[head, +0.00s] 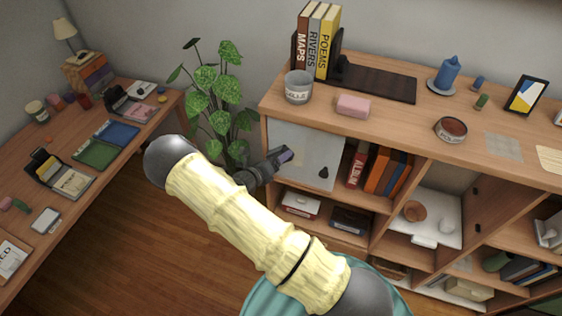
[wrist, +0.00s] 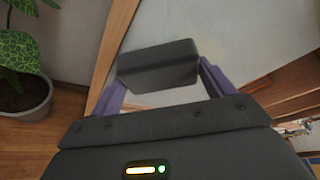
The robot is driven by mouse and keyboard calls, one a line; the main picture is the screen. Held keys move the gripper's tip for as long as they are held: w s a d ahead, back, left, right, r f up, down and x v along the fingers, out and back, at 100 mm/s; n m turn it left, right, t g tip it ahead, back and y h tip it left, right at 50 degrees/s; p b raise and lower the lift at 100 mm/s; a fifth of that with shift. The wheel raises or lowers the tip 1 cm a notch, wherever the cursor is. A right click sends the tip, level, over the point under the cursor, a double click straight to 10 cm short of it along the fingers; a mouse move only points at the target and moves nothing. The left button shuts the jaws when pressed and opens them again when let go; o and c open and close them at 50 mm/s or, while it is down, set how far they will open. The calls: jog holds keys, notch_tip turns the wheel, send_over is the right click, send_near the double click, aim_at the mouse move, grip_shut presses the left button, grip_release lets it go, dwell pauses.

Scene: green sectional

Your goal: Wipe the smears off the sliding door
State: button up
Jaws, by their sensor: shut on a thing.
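The sliding door (head: 318,150) is a pale whitish panel across the left bay of the wooden shelf unit, with a small dark mark or knob low on its right part. It also shows in the wrist view (wrist: 225,30), behind the fingers. My gripper (head: 284,157) is in front of the door's left part. In the wrist view its purple fingers are shut on a dark grey block (wrist: 158,62), held flat side toward the door. I cannot tell whether the block touches the panel. Faint greyish patches show on the door; their edges are unclear, and my gripper hides part of the panel.
A leafy potted plant (head: 215,95) stands close left of the shelf. A grey cup (head: 298,87) and a pink block (head: 353,105) stand on the shelf top above the door. Books (head: 378,172) fill the bay to its right. A desk (head: 75,130) runs along the left.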

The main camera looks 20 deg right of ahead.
jog(key=shift+w+r+p, duration=0.1)
jog(key=shift+r+p, duration=0.8)
jog(key=shift+r, duration=0.25)
jog(key=shift+s+d+f+p, duration=0.1)
jog(key=shift+s+d+p, duration=0.15)
jog(key=shift+s+d, duration=0.5)
jog(key=shift+s+d+p, duration=0.2)
jog(key=shift+s+d, duration=0.35)
jog(key=shift+d, duration=0.3)
jog(key=shift+s+d+p, duration=0.35)
jog(key=shift+s+d, duration=0.2)
jog(key=shift+d, duration=0.3)
jog(key=shift+s+d+p, duration=0.3)
jog(key=shift+s+d, duration=0.25)
jog(key=shift+d, duration=0.3)
